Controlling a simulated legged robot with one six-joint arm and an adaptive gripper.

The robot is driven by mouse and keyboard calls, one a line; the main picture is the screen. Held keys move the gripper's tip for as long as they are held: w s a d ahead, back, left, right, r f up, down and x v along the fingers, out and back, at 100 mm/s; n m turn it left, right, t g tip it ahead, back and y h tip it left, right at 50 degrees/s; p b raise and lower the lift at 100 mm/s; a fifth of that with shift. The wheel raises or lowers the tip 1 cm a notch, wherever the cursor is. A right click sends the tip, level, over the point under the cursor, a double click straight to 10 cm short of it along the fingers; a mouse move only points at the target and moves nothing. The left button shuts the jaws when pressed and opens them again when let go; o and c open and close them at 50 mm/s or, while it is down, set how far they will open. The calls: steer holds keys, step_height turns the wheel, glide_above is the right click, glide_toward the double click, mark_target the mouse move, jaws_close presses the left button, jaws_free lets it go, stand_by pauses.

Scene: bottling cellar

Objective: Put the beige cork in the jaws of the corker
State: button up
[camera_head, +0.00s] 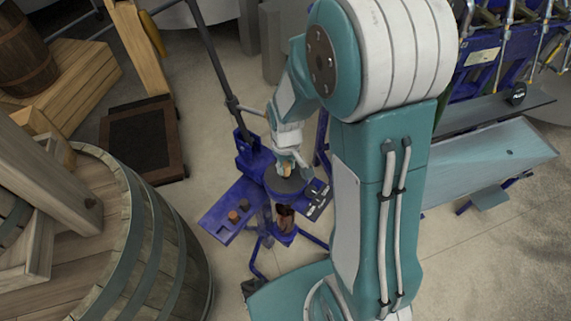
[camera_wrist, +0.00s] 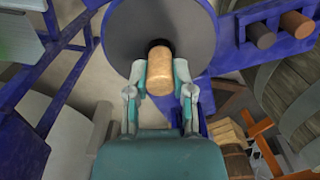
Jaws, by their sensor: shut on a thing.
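The beige cork (camera_wrist: 159,74) is held between the two fingertips of my gripper (camera_wrist: 159,82). In the head view the cork (camera_head: 286,167) is a small light spot under my gripper (camera_head: 287,161). The blue corker (camera_head: 252,160) carries a round grey plate (camera_head: 287,184), which also fills the top of the wrist view (camera_wrist: 120,30). A dark opening (camera_wrist: 160,44) shows at its middle, right at the cork's far end. I cannot tell whether the cork's end is inside this opening or just above it.
A blue tray (camera_head: 216,222) beside the plate holds a dark cork (camera_head: 233,216) and a brown cork (camera_head: 245,204). A brown bottle (camera_head: 285,217) stands below the plate. The corker's long lever (camera_head: 212,55) rises at upper left. A large barrel (camera_head: 150,245) stands at left.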

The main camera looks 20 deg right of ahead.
steer(key=shift+f, duration=1.15)
stand_by(0.5)
steer(key=o, duration=0.7)
steer(key=shift+o, duration=0.2)
step_height(320, 180, up, 12)
stand_by(0.6)
